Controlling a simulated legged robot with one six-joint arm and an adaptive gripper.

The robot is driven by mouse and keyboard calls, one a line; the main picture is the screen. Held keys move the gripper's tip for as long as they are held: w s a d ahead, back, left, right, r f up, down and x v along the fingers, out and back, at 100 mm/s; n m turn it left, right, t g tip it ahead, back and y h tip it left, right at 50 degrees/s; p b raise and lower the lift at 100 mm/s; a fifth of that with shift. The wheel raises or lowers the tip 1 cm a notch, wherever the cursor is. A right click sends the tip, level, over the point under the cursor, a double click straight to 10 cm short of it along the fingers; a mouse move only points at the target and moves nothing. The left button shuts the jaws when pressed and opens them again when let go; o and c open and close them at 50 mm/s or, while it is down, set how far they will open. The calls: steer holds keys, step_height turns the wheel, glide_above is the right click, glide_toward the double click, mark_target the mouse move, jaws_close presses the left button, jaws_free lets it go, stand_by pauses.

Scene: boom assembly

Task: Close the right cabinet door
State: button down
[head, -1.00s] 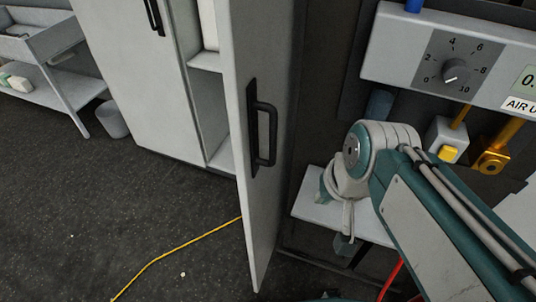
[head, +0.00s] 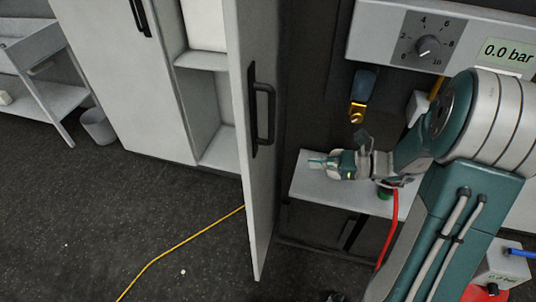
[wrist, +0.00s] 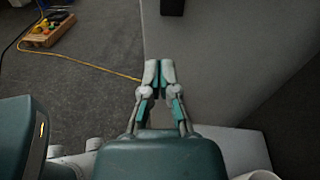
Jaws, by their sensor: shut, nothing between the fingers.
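The right cabinet door (head: 246,190) stands open in the head view, swung out toward me and seen nearly edge-on. Its black handle (head: 263,114) is on the face turned to the right. My gripper (head: 318,162) is to the right of the door, apart from it and below handle height, pointing left. In the wrist view my gripper (wrist: 159,68) is shut and empty, its fingertips in front of the pale door panel (wrist: 225,65). A dark piece of the handle (wrist: 172,6) shows at the top of that view.
The closed left cabinet door (head: 115,80) and open shelves stand behind. A small shelf (head: 310,185) lies under my gripper. A gauge panel (head: 440,38) is at upper right. A yellow cable (head: 180,245) crosses the floor. A wooden block with knobs (wrist: 47,32) lies on the floor.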

mark_target(255, 150)
steer(key=shift+m+t+y, duration=0.3)
steer(key=shift+m+t, duration=0.6)
steer(key=x, duration=0.8)
steer(key=w+f+x, duration=0.1)
steer(key=x, duration=0.4)
steer(key=shift+w+d, duration=0.1)
steer(key=shift+d, duration=0.15)
steer(key=shift+w+a, duration=0.1)
